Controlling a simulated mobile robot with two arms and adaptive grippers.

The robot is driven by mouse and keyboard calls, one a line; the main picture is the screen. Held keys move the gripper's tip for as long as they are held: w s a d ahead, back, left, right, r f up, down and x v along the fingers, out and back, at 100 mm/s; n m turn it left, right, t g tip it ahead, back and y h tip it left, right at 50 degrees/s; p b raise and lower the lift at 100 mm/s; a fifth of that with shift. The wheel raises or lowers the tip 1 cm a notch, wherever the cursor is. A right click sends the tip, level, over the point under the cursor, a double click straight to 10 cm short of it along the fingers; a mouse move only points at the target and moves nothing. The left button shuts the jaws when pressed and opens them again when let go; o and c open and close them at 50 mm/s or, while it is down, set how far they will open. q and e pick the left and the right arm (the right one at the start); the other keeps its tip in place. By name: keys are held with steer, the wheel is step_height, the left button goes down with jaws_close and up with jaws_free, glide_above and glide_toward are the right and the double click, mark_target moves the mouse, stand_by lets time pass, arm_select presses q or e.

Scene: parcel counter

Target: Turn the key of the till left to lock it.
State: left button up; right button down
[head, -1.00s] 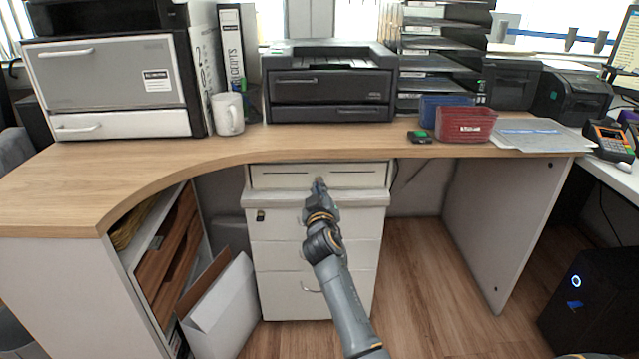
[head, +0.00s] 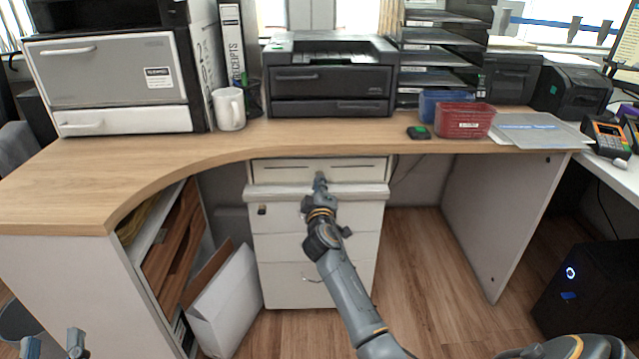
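The till (head: 275,171) is a white drawer unit under the wooden counter, above a white drawer cabinet. My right gripper (head: 320,180) is at the middle of the till's front, with its fingertips close together against or just before it. The key is not visible; the gripper covers the middle of the front. I cannot tell whether the fingers hold it. My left gripper (head: 53,344) is at the bottom left corner, its two fingers apart and nothing seen between them, far from the till.
The cabinet (head: 285,245) stands below the till. An open white box (head: 225,305) leans by the shelf to its left. The counter top (head: 300,137) carries a printer (head: 330,80), a mug (head: 229,108) and a red bin (head: 464,120). Floor right of the cabinet is clear.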

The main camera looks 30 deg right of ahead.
stand_by(0.3)
steer(key=c, duration=1.6)
jaws_free()
steer(key=shift+o, duration=0.2)
steer(key=v, duration=1.2)
